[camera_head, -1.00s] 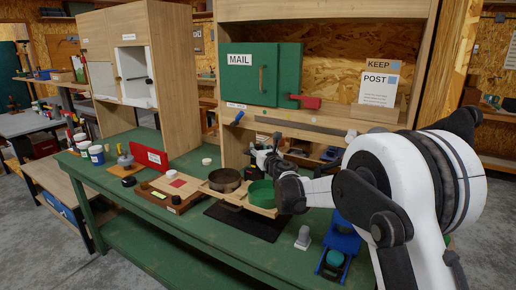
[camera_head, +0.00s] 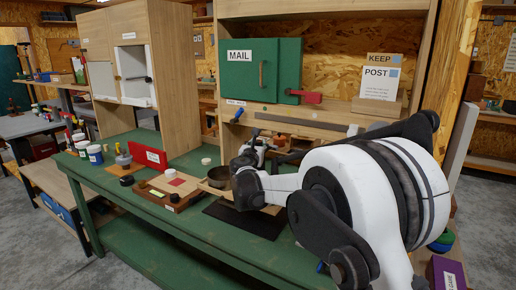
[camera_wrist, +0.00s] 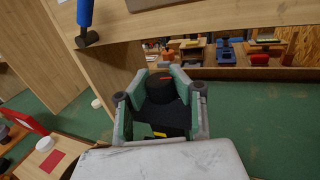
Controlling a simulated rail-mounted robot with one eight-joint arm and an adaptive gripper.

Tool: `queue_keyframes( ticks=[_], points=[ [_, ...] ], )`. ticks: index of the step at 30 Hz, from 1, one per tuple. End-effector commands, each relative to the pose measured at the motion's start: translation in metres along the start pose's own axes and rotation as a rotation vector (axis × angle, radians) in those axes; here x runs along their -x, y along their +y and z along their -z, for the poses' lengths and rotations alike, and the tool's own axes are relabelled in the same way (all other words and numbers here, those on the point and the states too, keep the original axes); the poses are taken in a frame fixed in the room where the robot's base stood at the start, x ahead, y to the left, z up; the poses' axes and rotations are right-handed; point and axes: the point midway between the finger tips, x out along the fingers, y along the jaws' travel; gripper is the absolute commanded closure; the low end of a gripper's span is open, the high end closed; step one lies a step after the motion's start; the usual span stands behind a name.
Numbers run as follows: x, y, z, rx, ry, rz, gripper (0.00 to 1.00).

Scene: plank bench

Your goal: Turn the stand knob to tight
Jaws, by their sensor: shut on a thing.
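The stand knob (camera_wrist: 163,80) looks like a dark round knob with a red mark, seen in the wrist view between the fingers of my gripper (camera_wrist: 160,97). The grey-and-green fingers stand on its left and right and are shut on it. Its stand and any tight marking are hidden or too small to make out. In the head view my arm's wrist covers most of the gripper and the knob, in front of the cabinet's lower opening.
A blue-handled lever (camera_head: 238,114) sticks out from the cabinet edge at the upper left in the wrist view (camera_wrist: 85,15). A brown round pan (camera_head: 219,178) stands left of my wrist.

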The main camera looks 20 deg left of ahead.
Motion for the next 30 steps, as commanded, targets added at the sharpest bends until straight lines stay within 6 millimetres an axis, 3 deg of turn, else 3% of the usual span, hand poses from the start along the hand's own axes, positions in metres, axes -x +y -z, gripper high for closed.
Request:
queue_keyframes(
  ticks=[9,25,26,30],
  points=[
    [-0.0001,0.0006,0.0006,0.000,-0.005,0.131,1.00],
    [-0.0001,0.0001,0.0001,0.000,-0.006,0.157,1.00],
    [-0.0001,0.0000,0.0001,0.000,-0.006,0.157,0.78],
    [-0.0001,0.0000,0.0001,0.000,-0.006,0.157,0.60]
  ],
)
